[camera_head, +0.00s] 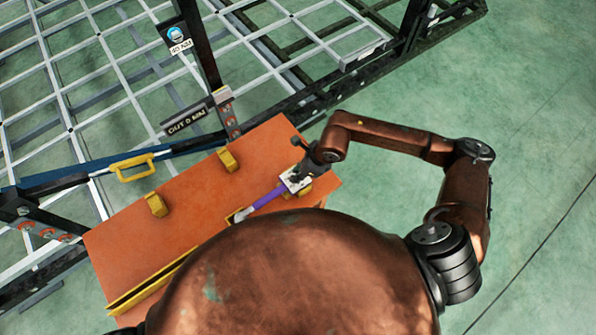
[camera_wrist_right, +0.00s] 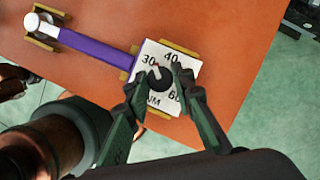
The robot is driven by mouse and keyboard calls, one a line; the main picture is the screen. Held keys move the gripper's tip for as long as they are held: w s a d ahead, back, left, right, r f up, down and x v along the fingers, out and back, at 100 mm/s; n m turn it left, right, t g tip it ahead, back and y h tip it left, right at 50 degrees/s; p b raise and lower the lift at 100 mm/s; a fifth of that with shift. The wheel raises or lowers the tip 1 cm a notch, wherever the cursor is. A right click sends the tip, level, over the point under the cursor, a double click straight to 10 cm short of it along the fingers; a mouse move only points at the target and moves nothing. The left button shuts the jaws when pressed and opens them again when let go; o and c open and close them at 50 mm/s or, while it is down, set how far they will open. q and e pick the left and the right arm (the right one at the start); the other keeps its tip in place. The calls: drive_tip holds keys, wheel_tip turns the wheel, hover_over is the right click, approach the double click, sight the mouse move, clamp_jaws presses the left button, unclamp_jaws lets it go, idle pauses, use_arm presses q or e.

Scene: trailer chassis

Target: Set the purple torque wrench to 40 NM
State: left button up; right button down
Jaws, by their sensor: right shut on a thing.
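The purple torque wrench (camera_head: 268,200) lies on the orange tabletop (camera_head: 190,210), its white dial plate at the right end. In the right wrist view the purple handle (camera_wrist_right: 95,50) runs left from the dial plate (camera_wrist_right: 150,52), which reads 30, 40, a partly covered 60 and NM. My right gripper (camera_wrist_right: 158,80) is over the dial, its two fingers shut on the black knob (camera_wrist_right: 160,82). In the head view my right gripper (camera_head: 305,170) partly hides the plate. My left gripper is out of view.
Yellow holders (camera_head: 228,160) stand on the tabletop, which has a yellow-edged slot at the front. Behind it is a metal trailer frame (camera_head: 120,80) with a "40 NM" sign (camera_head: 181,47) and a dark sign (camera_head: 188,121). Green floor (camera_head: 540,130) is clear at right.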

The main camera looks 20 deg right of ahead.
drive_tip(key=m, duration=0.2)
drive_tip(key=m+t+h, duration=0.1)
drive_tip(key=m, duration=0.1)
drive_tip(key=shift+s+a, duration=0.15)
drive_tip(key=shift+a, duration=0.05)
drive_tip(key=shift+m+t+h, duration=0.4)
drive_tip(key=shift+m+h, duration=0.5)
drive_tip(key=shift+m, duration=1.4)
drive_tip(key=c, duration=1.7)
unclamp_jaws()
drive_tip(key=shift+o, duration=0.2)
drive_tip(key=shift+r, duration=0.1)
drive_tip(key=v, duration=1.1)
drive_tip(key=shift+s+r, duration=0.25)
drive_tip(key=shift+r, duration=0.1)
